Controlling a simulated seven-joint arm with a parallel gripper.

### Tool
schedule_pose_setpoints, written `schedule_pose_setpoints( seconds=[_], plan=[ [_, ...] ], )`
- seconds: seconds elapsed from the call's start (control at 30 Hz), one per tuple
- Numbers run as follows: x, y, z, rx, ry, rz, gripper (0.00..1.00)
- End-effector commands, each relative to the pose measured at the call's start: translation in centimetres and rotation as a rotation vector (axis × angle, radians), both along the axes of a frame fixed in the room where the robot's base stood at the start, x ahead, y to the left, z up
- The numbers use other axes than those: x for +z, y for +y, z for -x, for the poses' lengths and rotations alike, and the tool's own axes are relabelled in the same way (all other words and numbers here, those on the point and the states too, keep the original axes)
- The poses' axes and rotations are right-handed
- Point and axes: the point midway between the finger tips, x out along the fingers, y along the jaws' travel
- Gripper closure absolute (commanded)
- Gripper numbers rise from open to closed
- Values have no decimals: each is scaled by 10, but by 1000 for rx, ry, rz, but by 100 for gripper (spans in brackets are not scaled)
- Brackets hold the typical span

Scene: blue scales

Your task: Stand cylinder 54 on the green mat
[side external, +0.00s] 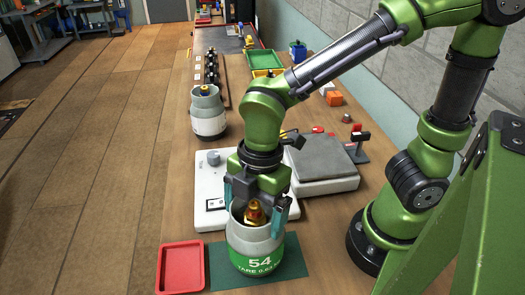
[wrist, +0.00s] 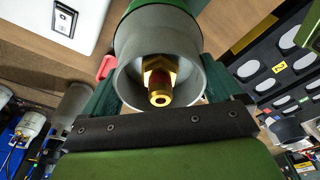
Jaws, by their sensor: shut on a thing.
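Cylinder 54 (side external: 253,250) is a grey gas cylinder with a green band, a white "54" and a brass valve inside its collar. My gripper (side external: 254,214) is shut on its collar from above, one teal finger on each side. The cylinder looks upright over the green mat (side external: 297,268), which shows on both sides of it. I cannot tell whether its base touches the mat. In the wrist view the collar of cylinder 54 (wrist: 128,42) and its brass valve lie between the fingers of my gripper (wrist: 160,85); the base is hidden.
A red tray (side external: 181,268) lies left of the mat. A white scale (side external: 208,187) is just behind the cylinder, and a grey-topped scale (side external: 325,158) is behind right. Another grey cylinder (side external: 207,112) stands farther back, near the table's left edge.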

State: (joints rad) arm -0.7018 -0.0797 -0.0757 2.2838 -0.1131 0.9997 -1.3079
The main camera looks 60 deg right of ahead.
Motion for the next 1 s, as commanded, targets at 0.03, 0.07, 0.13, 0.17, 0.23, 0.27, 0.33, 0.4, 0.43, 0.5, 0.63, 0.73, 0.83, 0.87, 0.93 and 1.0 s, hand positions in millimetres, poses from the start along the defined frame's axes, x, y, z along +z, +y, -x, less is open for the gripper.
schedule_pose_setpoints(
  seconds=[0.03,0.07,0.13,0.17,0.23,0.27,0.33,0.4,0.43,0.5,0.63,0.73,0.83,0.87,0.93,1.0],
  plan=[
    [-6,0,0,-1,1,0,92],
    [-9,0,0,0,0,0,92],
    [-13,0,0,-1,-2,-1,92],
    [-14,0,0,-1,-2,-2,92],
    [-14,0,-1,-2,-3,-3,92],
    [-14,0,-1,-2,-3,-3,92],
    [-14,0,-1,-2,-3,-3,92],
    [-14,0,-1,-2,-3,-3,92],
    [-15,0,-1,-2,-3,-2,92],
    [-17,0,0,-2,-2,-2,92],
    [-18,0,0,-2,0,0,0],
    [-18,0,0,-2,0,0,0],
    [-17,0,0,-2,-1,-1,0],
    [-16,0,0,-2,-1,-1,0],
    [-11,-1,-1,-2,-4,-2,0],
    [-1,-1,-1,-3,-5,-4,0]
  ],
)
